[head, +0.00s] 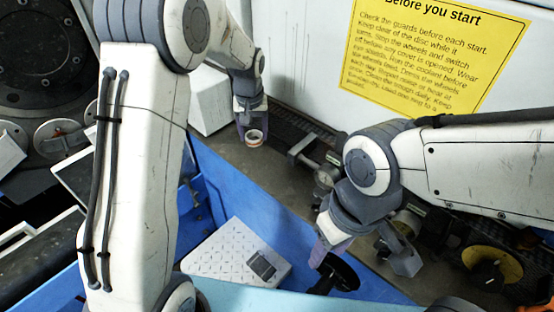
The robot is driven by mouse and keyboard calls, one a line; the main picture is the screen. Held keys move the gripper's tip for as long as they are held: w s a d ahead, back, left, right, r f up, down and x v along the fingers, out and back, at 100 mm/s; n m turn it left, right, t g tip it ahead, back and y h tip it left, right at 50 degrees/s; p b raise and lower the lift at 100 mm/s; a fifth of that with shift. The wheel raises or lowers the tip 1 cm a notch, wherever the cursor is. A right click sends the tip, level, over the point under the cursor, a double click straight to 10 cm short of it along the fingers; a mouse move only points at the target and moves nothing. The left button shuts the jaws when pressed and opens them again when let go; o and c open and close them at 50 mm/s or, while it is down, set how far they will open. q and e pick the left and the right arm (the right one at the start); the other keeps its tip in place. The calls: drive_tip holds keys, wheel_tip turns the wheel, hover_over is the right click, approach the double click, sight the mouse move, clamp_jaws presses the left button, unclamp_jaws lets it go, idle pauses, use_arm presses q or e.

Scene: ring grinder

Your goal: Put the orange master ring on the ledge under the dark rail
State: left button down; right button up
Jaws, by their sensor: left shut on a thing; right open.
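My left gripper (252,124) is shut on a small ring (254,139). The ring looks pale with an orange-brown edge and hangs just below the fingertips, in front of the white machine wall. The dark rail (290,122) runs along the foot of that wall, to the right of the ring. The grey ledge (262,175) lies below the rail; the ring appears over it, and I cannot tell whether they touch. My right gripper (328,250) is open near the lower middle, above a black round part; its fingertips are partly hidden.
A white scale-like plate (222,256) with a small display lies inside the blue tray (225,172). A black round part (338,272) stands right of it. A gauge and clamps (322,172) crowd the ledge's right side. A yellow sign (430,55) is on the wall.

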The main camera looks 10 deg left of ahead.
sight(255, 141)
use_arm(q)
drive_tip(key=f, duration=0.3)
drive_tip(key=shift+w+d+f, duration=0.15)
drive_tip(key=shift+d+f, duration=0.05)
drive_tip(key=shift+f, duration=0.1)
drive_tip(key=shift+f+p, duration=0.45)
drive_tip(key=shift+f, duration=1.4)
drive_tip(key=shift+c, duration=0.5)
unclamp_jaws()
drive_tip(key=r, duration=0.4)
drive_tip(key=s+r, duration=0.1)
drive_tip(key=r, duration=0.3)
drive_tip(key=s+r+b, duration=0.1)
drive_tip(key=r, duration=0.3)
drive_tip(key=shift+d, duration=0.15)
